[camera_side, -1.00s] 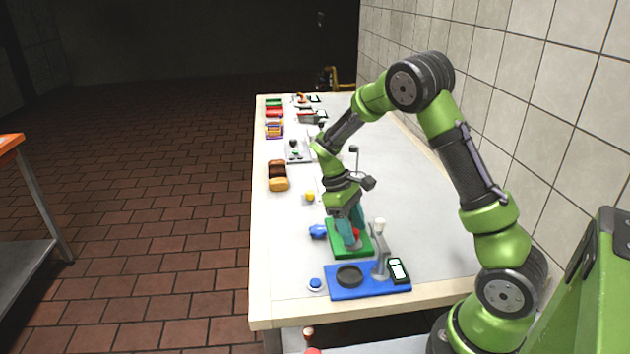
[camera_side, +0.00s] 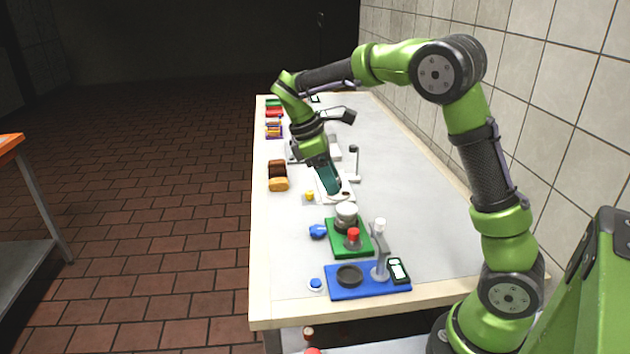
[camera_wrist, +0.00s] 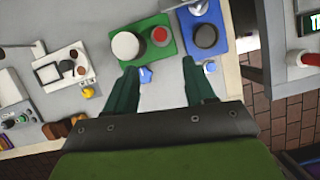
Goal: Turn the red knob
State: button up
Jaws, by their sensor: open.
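The red knob (camera_side: 353,234) stands on the green board (camera_side: 334,250) near the front of the table, beside a round white-topped part (camera_side: 346,212). In the wrist view the red knob (camera_wrist: 159,36) is near the top, to the right of the white round top (camera_wrist: 128,46), on the green board (camera_wrist: 172,48). My gripper (camera_side: 335,192) is raised over the table, behind the green board and apart from the knob. In the wrist view my gripper (camera_wrist: 162,80) is open, with nothing between its fingers.
A blue board (camera_side: 335,290) with a black round dish (camera_side: 349,275) stands in front of the green board. A blue object (camera_side: 318,231) lies left of it. A yellow button (camera_side: 310,196) and bread (camera_side: 278,183) are further back.

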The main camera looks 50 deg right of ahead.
aim_at(353, 231)
jog(key=shift+v, duration=0.95)
jog(key=d+f+m+y, duration=0.1)
jog(key=d+m, duration=0.2)
jog(key=d, duration=0.2)
jog(key=s+f+m, duration=0.1)
jog(key=f, duration=0.4)
jog(key=s+f+m+y, duration=0.1)
jog(key=s+f+m, duration=0.1)
jog(key=f, duration=0.2)
jog(key=s+a+f+m, duration=0.1)
jog(key=f, duration=0.4)
jog(key=shift+s+f+g+y, duration=0.3)
jog(key=shift+s+f+g, duration=0.1)
grip_shut()
jog(key=m+y, duration=0.1)
jog(key=m, duration=0.4)
jog(key=shift+d+y, duration=0.15)
jog(key=shift+y, duration=0.25)
